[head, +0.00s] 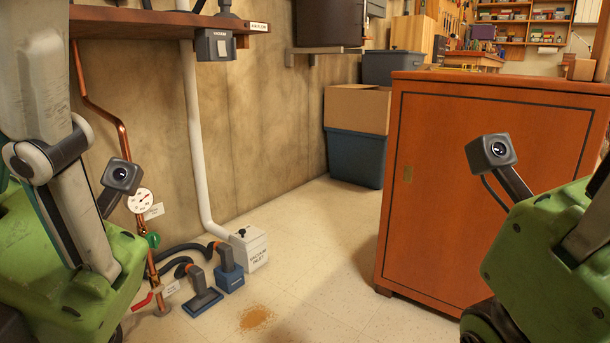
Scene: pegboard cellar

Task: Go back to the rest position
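My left arm enters at the left edge of the head view and my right arm at the right edge. Each shows a green housing with a small black camera on a stalk. Both arms are low and apart, on either side of the view. The fingers of both grippers are out of sight, so I cannot see whether they hold anything. No arm part visibly touches anything around it.
An orange-brown cabinet (480,190) stands close on the right. A white vacuum inlet box (250,250), blue vacuum nozzles (203,302) and a brown spill (256,319) are on the floor. A wooden shelf (150,24) hangs upper left. The middle floor is clear.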

